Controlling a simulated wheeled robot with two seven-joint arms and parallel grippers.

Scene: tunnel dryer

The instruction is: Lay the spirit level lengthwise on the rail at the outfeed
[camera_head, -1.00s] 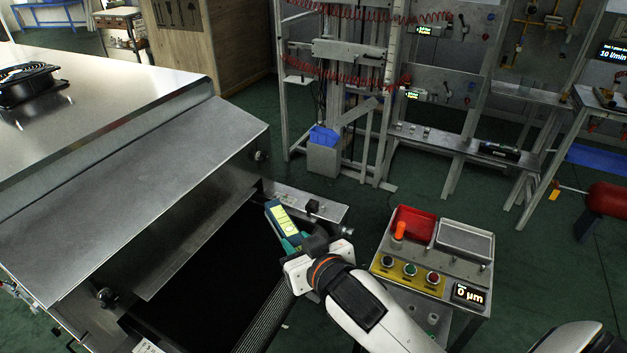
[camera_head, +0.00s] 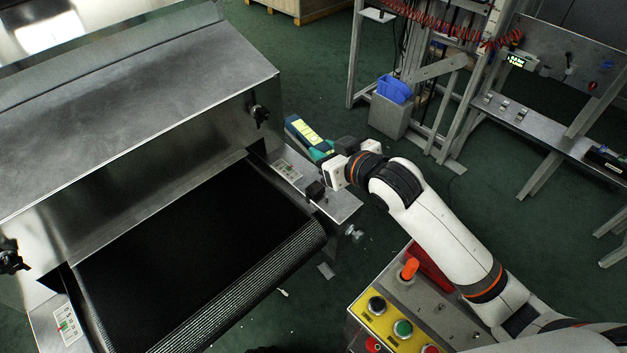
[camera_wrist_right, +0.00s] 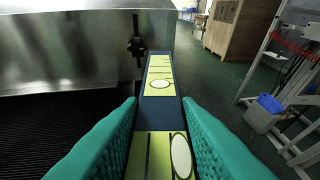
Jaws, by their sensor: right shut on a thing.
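The spirit level (camera_head: 303,131) is a dark blue-teal bar with yellow-green faces. My right gripper (camera_head: 324,153) is shut on it, teal fingers on either side. In the right wrist view the level (camera_wrist_right: 160,76) points away from the fingers (camera_wrist_right: 160,128), roughly along the dryer's side. The outfeed rail (camera_head: 345,204) is the metal strip along the right edge of the black belt. In the head view the level shows just beyond the rail's outer edge, roughly parallel to it; its height above the rail I cannot tell. My left gripper is out of view.
The dryer housing (camera_head: 130,110) stands left, with a black knob (camera_head: 259,115) near the level. A small black block (camera_head: 315,190) sits on the rail. The black belt (camera_head: 190,250) is bare. A button console (camera_head: 390,310) stands in front, below my right arm.

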